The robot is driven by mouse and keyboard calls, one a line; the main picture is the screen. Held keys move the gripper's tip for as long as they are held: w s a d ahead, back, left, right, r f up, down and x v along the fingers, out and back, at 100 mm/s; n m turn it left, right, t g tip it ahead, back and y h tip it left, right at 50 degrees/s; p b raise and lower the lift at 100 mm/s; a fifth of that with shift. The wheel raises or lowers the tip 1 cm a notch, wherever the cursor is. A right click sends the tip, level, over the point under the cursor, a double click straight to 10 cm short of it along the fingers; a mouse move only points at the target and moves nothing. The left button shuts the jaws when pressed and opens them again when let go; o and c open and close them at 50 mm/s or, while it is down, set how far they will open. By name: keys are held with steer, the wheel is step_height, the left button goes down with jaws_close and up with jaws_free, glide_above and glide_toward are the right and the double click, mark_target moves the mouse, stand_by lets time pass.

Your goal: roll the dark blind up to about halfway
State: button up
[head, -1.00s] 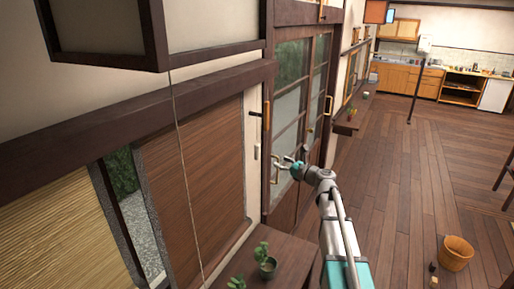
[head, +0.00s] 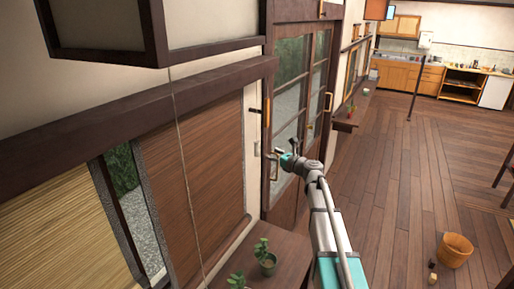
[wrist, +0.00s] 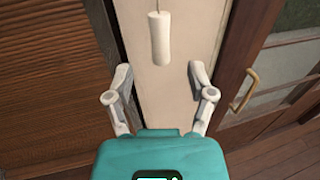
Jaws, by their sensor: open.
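The dark brown slatted blind (head: 205,165) hangs down over the window on the left wall, its lower edge near the sill. It also fills the left of the wrist view (wrist: 50,90). A white cylindrical pull (wrist: 158,38) hangs on a thin cord before the pale wall strip right of the blind. It shows small in the head view (head: 257,148). My gripper (wrist: 160,80) is open and empty, with its fingers below and to either side of the pull, not touching it in the picture.
A light straw blind (head: 55,225) hangs further left. A glazed door with a brass handle (wrist: 246,90) stands close on the right. A potted plant (head: 267,262) sits on a low wooden surface below. A thin cord hangs from the box lamp (head: 205,25). A wooden tub (head: 455,250) stands on open floor.

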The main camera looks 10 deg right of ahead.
mark_target(259, 147)
steer(key=x, duration=0.8)
steer(key=shift+w+a, duration=0.25)
steer(key=shift+w, duration=0.05)
steer(key=shift+c, duration=0.2)
jaws_close()
